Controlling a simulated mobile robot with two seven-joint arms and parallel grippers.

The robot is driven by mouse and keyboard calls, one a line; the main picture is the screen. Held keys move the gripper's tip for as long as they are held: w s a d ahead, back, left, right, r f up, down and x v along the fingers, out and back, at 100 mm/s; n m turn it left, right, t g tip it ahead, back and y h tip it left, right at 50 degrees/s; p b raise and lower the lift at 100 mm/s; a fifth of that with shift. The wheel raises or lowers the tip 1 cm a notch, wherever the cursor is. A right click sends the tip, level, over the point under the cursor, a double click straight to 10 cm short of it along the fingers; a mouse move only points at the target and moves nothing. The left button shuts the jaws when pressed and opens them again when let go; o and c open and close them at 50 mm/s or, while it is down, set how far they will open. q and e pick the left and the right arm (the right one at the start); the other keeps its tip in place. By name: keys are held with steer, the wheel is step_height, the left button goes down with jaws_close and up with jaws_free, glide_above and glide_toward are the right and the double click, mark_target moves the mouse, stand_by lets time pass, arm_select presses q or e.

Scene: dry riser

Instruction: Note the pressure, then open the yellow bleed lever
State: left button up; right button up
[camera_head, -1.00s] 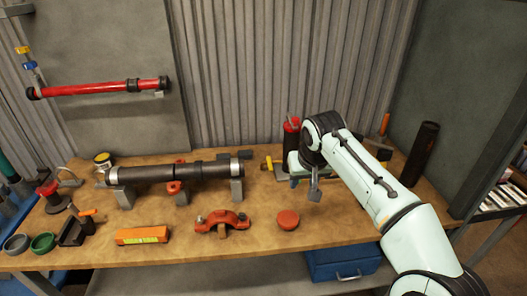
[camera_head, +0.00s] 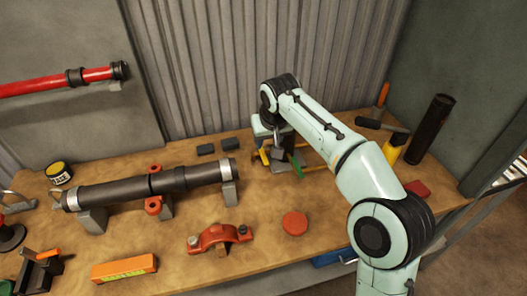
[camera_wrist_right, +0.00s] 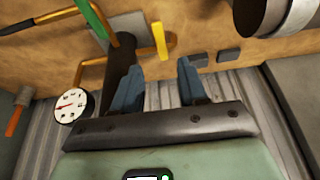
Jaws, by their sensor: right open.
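The yellow lever (camera_head: 264,156) stands by a dark upright pipe and brass pipework at the back of the bench; it also shows in the right wrist view (camera_wrist_right: 159,40). A round white gauge (camera_wrist_right: 76,105) with a red needle pointing left is beside the pipework; its numbers are too small to read. My right gripper (camera_wrist_right: 160,86) is open, with blue fingers apart and nothing between them. The lever appears beyond the fingertips, not touching them. In the head view my wrist partly hides the fitting and the gauge. My left gripper is out of view.
A green handle (camera_head: 296,164) sits right beside the lever. A dark pipe (camera_head: 150,186) on stands lies to the left. A red cap (camera_head: 295,223), red coupling (camera_head: 219,238) and orange level (camera_head: 124,269) lie in front. A yellow bottle (camera_head: 392,148) and black cylinder (camera_head: 430,130) stand right.

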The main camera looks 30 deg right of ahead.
mark_target(264, 155)
steer(key=x, duration=0.8)
steer(key=shift+w+f+b, duration=0.25)
steer(key=shift+f+b, duration=0.05)
steer(key=shift+b, duration=0.05)
jaws_close()
